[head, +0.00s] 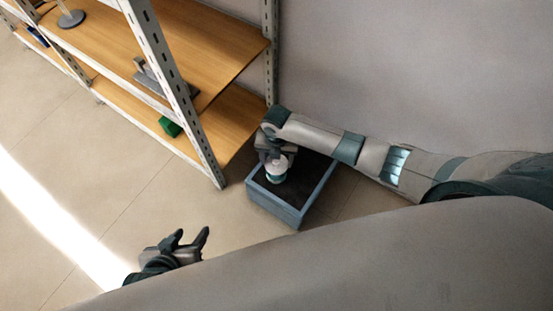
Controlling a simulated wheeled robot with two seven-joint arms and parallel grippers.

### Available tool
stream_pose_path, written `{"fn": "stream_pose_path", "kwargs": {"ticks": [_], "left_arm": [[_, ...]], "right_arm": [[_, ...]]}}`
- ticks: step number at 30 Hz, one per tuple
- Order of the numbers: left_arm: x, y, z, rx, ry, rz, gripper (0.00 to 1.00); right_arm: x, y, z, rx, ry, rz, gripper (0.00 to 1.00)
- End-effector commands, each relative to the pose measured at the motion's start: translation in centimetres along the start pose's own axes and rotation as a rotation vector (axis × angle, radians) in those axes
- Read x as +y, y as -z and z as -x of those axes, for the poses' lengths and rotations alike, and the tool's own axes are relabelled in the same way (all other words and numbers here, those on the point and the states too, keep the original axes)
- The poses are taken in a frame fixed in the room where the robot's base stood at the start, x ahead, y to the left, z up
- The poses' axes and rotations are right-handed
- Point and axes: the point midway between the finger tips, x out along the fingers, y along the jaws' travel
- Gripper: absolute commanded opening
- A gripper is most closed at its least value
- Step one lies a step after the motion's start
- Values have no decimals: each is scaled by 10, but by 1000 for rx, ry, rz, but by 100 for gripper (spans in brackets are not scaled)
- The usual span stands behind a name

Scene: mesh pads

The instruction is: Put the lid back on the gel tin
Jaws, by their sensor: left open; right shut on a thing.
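The gel tin (275,178), small and round with a teal band, is at the left part of a blue-grey box (272,205) with a dark top. A pale round piece that looks like the lid (278,166) is at its top, right under my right gripper (275,156). The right gripper points down and is shut on this lid. I cannot tell whether the lid touches the tin or is just above it. My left gripper (192,236) is open and empty, low at the left, well away from the box.
A metal shelf unit with wooden boards (232,122) stands left of the box, its post close by. A green object (170,127) and a grey metal tool (150,77) lie on it. A wall is behind the box. The floor (75,165) at left is clear.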

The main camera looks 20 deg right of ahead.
Motion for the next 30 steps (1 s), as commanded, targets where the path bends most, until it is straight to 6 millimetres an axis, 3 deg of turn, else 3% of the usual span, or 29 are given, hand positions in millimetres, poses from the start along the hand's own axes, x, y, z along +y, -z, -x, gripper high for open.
{"fn": "stream_pose_path", "kwargs": {"ticks": [13, 30], "left_arm": [[23, 26, -8, 192, -60, 6, 48], [34, 68, -1, 409, -74, -18, 48]], "right_arm": [[0, 0, -23, 0, 0, 0, 37], [0, 0, -41, 0, 0, 0, 37]]}}
